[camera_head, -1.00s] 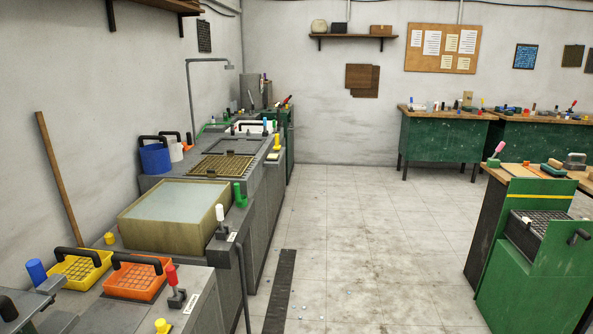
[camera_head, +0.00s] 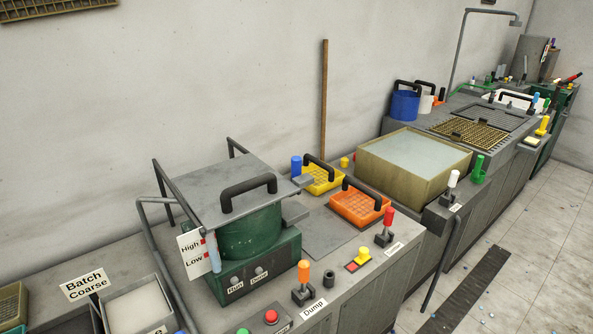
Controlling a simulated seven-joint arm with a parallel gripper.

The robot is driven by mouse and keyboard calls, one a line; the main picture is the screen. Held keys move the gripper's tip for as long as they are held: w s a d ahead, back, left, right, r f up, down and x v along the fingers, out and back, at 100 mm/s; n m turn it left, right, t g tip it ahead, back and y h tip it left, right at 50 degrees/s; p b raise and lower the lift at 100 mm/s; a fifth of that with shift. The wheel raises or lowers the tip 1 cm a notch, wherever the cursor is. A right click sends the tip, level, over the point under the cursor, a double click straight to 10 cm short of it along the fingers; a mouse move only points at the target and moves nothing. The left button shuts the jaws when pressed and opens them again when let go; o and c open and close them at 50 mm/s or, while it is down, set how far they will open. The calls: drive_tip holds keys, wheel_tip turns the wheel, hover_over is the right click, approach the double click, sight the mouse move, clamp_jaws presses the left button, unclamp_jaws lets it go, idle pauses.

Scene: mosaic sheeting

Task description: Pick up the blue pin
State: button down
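A blue upright cylinder (camera_head: 296,166), which looks like the blue pin, stands behind the flat grey lid (camera_head: 225,185) of the green machine, just left of a yellow basket (camera_head: 322,178). Its lower end is partly hidden by a grey part. A second small blue piece (camera_head: 180,332) is cut off at the bottom edge, too little to tell what it is. My gripper is not in view.
The green machine (camera_head: 250,240) has a raised black handle and grey rails. An orange basket (camera_head: 360,207) and red, yellow and orange knobs stand to its right. A large water tank (camera_head: 412,165) is further back. Open floor (camera_head: 530,240) lies at right.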

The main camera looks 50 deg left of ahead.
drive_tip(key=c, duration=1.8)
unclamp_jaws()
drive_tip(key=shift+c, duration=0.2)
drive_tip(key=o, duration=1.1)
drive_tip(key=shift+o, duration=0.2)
